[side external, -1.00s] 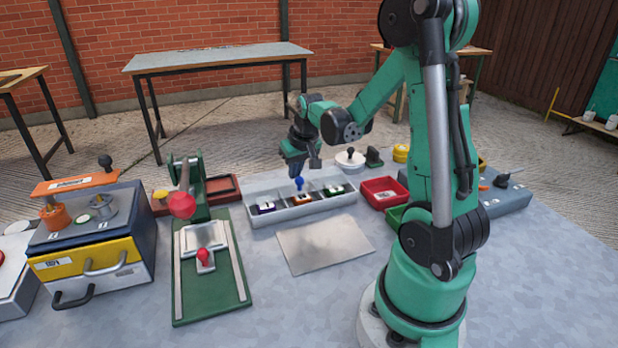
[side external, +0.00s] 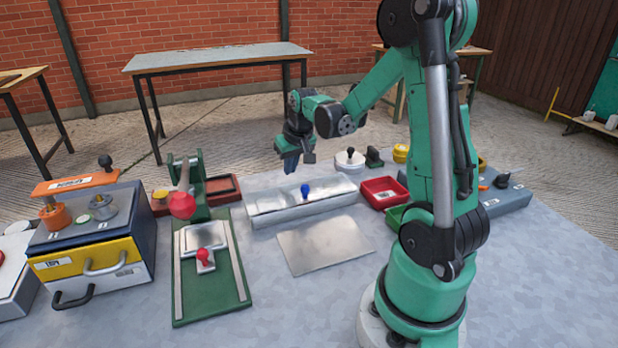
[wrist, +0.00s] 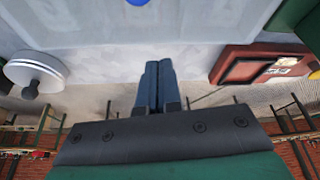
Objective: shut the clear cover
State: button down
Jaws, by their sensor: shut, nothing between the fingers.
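The clear cover (side external: 270,200) lies over the long pale compartment box (side external: 320,207) in the side view. It looks flat and shiny, and the compartments under it no longer show clearly. Its blue knob (side external: 306,190) stands up near the middle, and a bit of it shows at the top edge of the wrist view (wrist: 138,2). My gripper (side external: 291,168) is above the box's back edge, behind and left of the knob, apart from it. Its two fingers (wrist: 156,75) are together and empty in the wrist view.
A metal plate (side external: 325,245) lies in front of the box. A green press stand (side external: 212,270) is at left, a red bin (side external: 383,191) at right. A white round lid with a black knob (side external: 350,159) is behind. A red-brown tray (side external: 222,187) stands back left.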

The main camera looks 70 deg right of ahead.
aim_at(300, 193)
jog(key=v, duration=1)
jog(key=a+f+n+t+y, duration=0.2)
jog(key=a+n, duration=0.4)
jog(key=a, duration=1.3)
jog(key=shift+s+a+n+t, duration=0.3)
jog(key=shift+a+t, duration=0.05)
jog(key=shift+t, duration=0.45)
jog(key=shift+f, duration=0.1)
